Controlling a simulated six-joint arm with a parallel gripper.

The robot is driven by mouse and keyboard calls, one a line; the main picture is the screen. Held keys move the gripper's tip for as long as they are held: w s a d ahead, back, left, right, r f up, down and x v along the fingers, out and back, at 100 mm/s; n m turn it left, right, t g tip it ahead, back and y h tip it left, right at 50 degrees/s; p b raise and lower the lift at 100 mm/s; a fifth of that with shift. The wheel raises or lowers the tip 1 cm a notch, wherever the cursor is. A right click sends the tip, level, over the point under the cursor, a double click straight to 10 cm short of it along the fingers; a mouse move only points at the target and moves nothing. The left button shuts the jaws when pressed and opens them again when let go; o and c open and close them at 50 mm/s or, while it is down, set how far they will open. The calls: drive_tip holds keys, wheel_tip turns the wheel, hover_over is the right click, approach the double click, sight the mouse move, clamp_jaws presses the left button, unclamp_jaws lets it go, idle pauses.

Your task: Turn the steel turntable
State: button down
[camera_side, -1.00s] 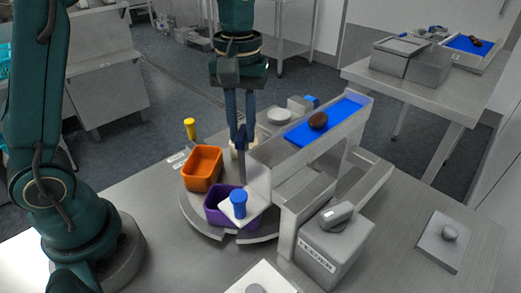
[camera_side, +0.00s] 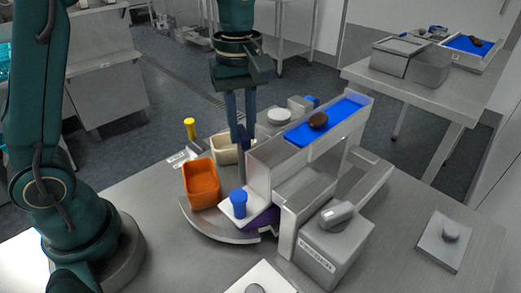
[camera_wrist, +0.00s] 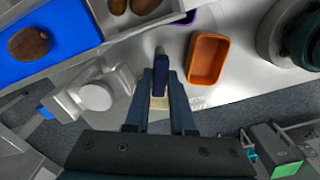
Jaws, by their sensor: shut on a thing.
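The steel turntable (camera_side: 198,222) is a round plate under the blue chute's lower end, partly hidden. It carries an orange bin (camera_side: 201,184), a purple bin (camera_side: 264,221) mostly hidden under a white plate, and a cream bin (camera_side: 222,149) behind. My gripper (camera_side: 239,138) points down above the turntable, shut on a dark blue upright peg (camera_wrist: 161,68). The peg's foot is hard to make out.
A blue chute (camera_side: 335,118) with a brown date (camera_side: 318,121) rises close on the right of my gripper. A blue knob (camera_side: 239,203) stands on the white plate. A yellow-topped post (camera_side: 190,129) is at the left back. A steel box (camera_side: 333,250) stands front right.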

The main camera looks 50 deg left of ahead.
drive_tip(key=shift+r+n, duration=0.1)
drive_tip(key=shift+n, duration=2.3)
drive_tip(key=c, duration=0.8)
unclamp_jaws()
drive_tip(key=shift+o, duration=0.2)
drive_tip(key=shift+r, duration=2.5)
